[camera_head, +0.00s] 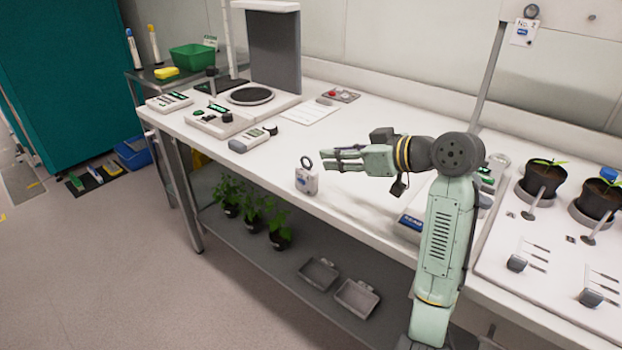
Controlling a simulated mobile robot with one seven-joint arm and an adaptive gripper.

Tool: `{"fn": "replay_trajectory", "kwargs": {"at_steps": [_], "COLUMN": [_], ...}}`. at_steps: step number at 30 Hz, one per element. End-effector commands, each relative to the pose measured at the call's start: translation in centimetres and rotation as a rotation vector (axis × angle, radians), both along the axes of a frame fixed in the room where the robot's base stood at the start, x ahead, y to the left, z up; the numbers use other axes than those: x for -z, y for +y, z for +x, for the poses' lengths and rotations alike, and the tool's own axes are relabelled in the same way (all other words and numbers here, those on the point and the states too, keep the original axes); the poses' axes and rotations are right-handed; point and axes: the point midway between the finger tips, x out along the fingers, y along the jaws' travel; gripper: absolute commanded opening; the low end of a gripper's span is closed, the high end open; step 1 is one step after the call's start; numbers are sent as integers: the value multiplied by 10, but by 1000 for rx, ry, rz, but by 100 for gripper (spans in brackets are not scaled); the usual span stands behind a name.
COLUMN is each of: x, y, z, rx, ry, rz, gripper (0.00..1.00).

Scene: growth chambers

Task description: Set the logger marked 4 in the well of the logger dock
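A small pale logger (307,181) with a dark ring on top stands upright near the front edge of the white bench. Its mark is too small to read. My gripper (329,160) is just to the right of the ring, level with it and pointing left. Its fingers look apart, with nothing seen between them. A pale unit with a blue label (411,222) sits on the bench partly behind my arm. I cannot tell whether it is the logger dock, and no well shows clearly.
Instruments (250,139) and a round-plate device (251,96) stand at left. Potted seedlings (545,178) stand on a white board at right. Plants and grey trays (357,298) are on the lower shelf. The bench behind my gripper is clear.

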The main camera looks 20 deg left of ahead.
Motion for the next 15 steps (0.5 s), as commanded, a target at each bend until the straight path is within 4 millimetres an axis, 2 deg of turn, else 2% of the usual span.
{"fn": "replay_trajectory", "kwargs": {"at_steps": [4,11,15], "x": [13,19,28], "y": [23,41,57], "z": [7,13,16], "rx": [-2,0,-1], "ry": [1,-1,0], "rz": [-1,0,0], "gripper": [28,28,28]}}
